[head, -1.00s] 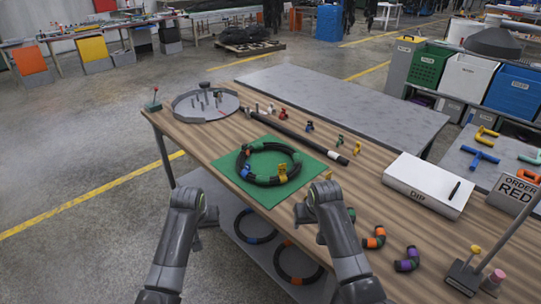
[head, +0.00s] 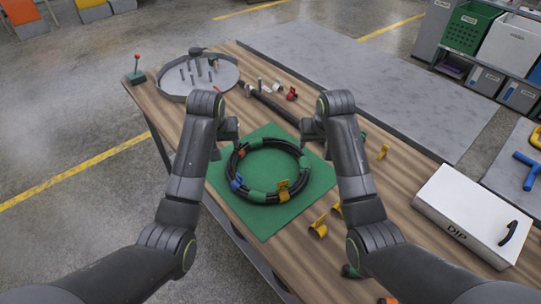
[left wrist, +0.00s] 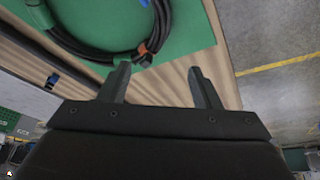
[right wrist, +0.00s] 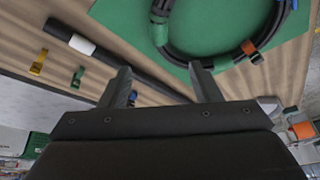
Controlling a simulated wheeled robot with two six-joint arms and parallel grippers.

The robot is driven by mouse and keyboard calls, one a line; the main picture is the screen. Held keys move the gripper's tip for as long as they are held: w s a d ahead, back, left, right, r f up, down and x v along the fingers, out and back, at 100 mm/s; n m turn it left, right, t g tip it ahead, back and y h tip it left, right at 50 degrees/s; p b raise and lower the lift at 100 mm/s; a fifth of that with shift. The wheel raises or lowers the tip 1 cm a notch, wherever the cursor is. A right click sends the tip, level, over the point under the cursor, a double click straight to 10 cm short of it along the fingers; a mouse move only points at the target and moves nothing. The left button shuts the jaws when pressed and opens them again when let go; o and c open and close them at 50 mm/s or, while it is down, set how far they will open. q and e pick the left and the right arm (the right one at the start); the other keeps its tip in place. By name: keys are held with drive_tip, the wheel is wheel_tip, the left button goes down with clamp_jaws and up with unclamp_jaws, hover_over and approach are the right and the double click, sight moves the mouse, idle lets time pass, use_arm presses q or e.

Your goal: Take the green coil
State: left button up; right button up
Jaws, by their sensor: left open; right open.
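The coil (head: 257,196) is a black hose ring with green bands, an orange-red band, a blue tag and a yellow tag. It lies flat on a green mat (head: 232,203) on the wooden table. Part of it shows in the left wrist view (left wrist: 105,57) and in the right wrist view (right wrist: 160,36). My left gripper (head: 229,130) is open and empty, above the mat's far left edge. My right gripper (head: 309,130) is open and empty, beyond the coil's far right side. Neither touches the coil.
A round grey tray with pegs (head: 171,85) stands at the far left. A black tube (head: 272,106) lies behind the mat. Yellow clips (head: 318,228) lie near the mat's right corner. A white DIP box (head: 470,215) stands at the right.

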use_arm(q)
approach(230, 164)
drive_tip(key=x, duration=0.5)
drive_tip(key=shift+d, duration=0.15)
use_arm(e)
approach(305, 164)
drive_tip(key=x, duration=0.5)
drive_tip(key=shift+w+f, duration=0.1)
use_arm(q)
drive_tip(key=shift+x, duration=1.15)
use_arm(e)
drive_tip(key=shift+x, duration=1.15)
use_arm(q)
drive_tip(key=shift+x, duration=0.75)
use_arm(e)
drive_tip(key=shift+x, duration=0.75)
use_arm(q)
drive_tip(key=shift+w+f, duration=0.15)
drive_tip(key=shift+f, duration=0.45)
use_arm(e)
drive_tip(key=shift+w+f, duration=0.15)
drive_tip(key=shift+f, duration=0.4)
use_arm(q)
drive_tip(key=shift+c, duration=0.5)
use_arm(e)
drive_tip(key=shift+c, duration=0.5)
use_arm(q)
clamp_jaws()
use_arm(e)
clamp_jaws()
